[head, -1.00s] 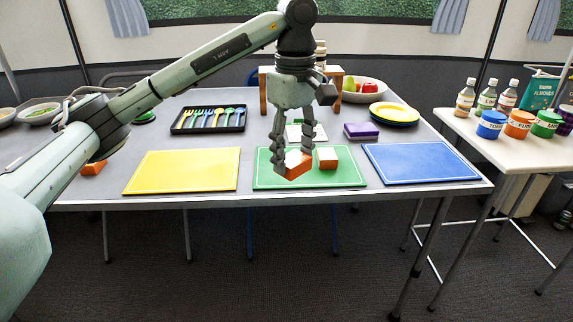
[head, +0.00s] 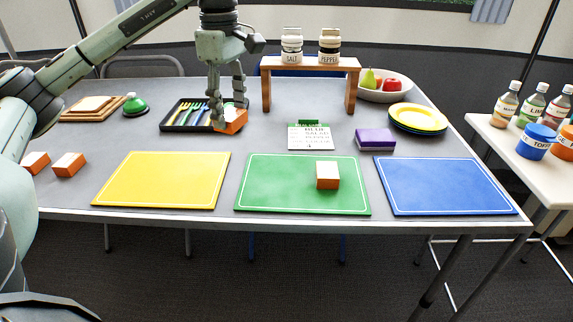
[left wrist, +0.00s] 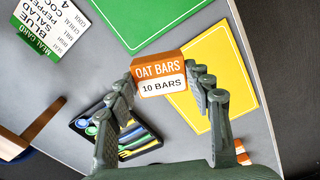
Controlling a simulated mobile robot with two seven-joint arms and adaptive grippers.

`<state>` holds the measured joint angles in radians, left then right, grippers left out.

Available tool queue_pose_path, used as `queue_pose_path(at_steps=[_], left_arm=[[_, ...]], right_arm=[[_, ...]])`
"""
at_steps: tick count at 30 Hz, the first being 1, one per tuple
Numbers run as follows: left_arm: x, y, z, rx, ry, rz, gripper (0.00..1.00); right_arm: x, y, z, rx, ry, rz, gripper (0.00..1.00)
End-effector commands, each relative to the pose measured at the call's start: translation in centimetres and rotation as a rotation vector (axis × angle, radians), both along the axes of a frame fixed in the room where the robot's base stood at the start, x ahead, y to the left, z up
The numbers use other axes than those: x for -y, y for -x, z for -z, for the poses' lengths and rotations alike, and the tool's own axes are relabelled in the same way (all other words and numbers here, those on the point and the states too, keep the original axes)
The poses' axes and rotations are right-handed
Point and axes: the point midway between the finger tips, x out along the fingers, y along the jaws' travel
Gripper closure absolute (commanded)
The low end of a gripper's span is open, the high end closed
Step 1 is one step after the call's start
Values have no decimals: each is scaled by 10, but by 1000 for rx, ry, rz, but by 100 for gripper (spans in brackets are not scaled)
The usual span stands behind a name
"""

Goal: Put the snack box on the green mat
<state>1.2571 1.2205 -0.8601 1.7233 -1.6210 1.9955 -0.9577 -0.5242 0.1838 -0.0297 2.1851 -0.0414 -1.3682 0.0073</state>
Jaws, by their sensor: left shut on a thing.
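My left gripper (head: 228,108) is shut on an orange and white box (head: 236,121), held over the right end of the cutlery tray. In the left wrist view the held box (left wrist: 160,76) reads "OAT BARS, 10 BARS" and sits between the fingertips (left wrist: 162,88). The green mat (head: 275,190) lies at the middle front of the table, with another orange and white box (head: 327,176) on its right part. The green mat also shows at the top of the left wrist view (left wrist: 140,15). My right gripper is out of view.
A yellow mat (head: 160,180) and a blue mat (head: 445,187) flank the green one. The cutlery tray (head: 176,126) lies behind the yellow mat. A meal card (head: 311,138), a purple box (head: 375,139) and a wooden stand (head: 310,66) are behind. Two similar boxes (head: 69,164) lie left.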

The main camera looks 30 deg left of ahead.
Motion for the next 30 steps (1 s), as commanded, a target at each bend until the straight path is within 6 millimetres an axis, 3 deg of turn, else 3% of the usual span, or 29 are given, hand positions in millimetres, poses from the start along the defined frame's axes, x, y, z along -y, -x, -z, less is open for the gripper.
queue_pose_path(at_steps=[9,13,20,27,30], left_arm=[[72,-14,43,-3,1,9,78],[92,-18,55,-1,1,6,78],[103,-21,67,-1,0,1,78],[102,-20,100,-2,-1,1,78],[102,-20,103,0,0,2,78]], right_arm=[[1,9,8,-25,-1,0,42],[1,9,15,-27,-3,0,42],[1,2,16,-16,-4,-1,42],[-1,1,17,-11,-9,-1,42],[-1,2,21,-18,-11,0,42]])
